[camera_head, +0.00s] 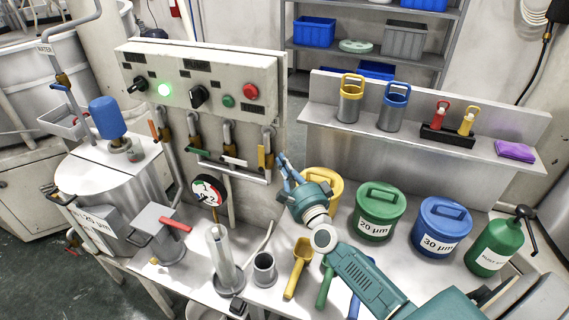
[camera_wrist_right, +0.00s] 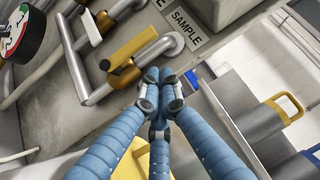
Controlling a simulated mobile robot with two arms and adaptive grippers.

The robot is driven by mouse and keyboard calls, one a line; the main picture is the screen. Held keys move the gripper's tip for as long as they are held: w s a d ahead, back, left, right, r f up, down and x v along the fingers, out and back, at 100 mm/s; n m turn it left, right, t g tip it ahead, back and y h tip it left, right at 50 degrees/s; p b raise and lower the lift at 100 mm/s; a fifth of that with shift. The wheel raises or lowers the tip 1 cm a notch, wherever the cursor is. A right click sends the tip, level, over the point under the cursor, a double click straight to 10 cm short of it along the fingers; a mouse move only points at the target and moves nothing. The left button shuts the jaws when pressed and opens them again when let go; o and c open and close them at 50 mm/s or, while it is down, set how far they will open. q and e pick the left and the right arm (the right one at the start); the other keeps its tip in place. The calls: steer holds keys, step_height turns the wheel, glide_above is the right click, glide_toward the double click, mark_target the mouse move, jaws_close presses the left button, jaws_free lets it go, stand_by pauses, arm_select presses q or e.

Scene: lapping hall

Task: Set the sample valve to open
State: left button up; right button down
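The sample valve has a yellow lever handle (camera_head: 262,158) and hangs at the right end of the valve row under the control panel. In the right wrist view the yellow handle (camera_wrist_right: 134,46) lies next to a brass body and a grey pipe, near a label (camera_wrist_right: 190,27) reading SAMPLE. My right gripper (camera_head: 284,160) is just right of the handle, apart from it. In the right wrist view its blue fingers (camera_wrist_right: 163,85) are closed together with nothing visible between them. My left gripper is not in view.
Other valves with white (camera_head: 234,161), green and orange handles stand to the left, above a pressure gauge (camera_head: 208,191). Below my right arm are a yellow tub (camera_head: 322,180) and scoops. Green (camera_head: 378,224) and blue tubs stand to the right, under a shelf (camera_head: 455,146).

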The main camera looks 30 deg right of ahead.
steer(key=s+b, duration=0.2)
steer(key=s, duration=0.8)
steer(key=s+a+f+n+g+y, duration=0.4)
steer(key=s+a+f+n, duration=0.1)
steer(key=a+n, duration=0.35)
steer(key=s+a+f+n+g+y, duration=0.3)
steer(key=s+a+f+n+g, duration=0.15)
steer(key=a+n, duration=0.4)
steer(key=s+d+f+n+g+h, duration=0.3)
steer(key=s+f+g, duration=0.1)
steer(key=s, duration=0.6)
steer(key=s+d+f+n+g+h, duration=0.2)
steer(key=s+f+g, duration=0.15)
steer(key=s, duration=0.65)
step_height(320, 180, down, 29)
steer(key=s+g+b, duration=0.1)
steer(key=b, duration=0.1)
arm_select(q)
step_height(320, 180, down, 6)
steer(key=b, duration=0.2)
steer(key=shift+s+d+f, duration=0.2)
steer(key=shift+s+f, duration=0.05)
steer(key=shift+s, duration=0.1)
arm_select(e)
steer(key=s+d+f+g, duration=0.1)
steer(key=s+d+f, duration=0.2)
steer(key=s+f, duration=1.4)
steer(key=shift+s+f+n+h, duration=0.25)
steer(key=shift+f+n+h, duration=0.05)
steer(key=shift+f, duration=0.4)
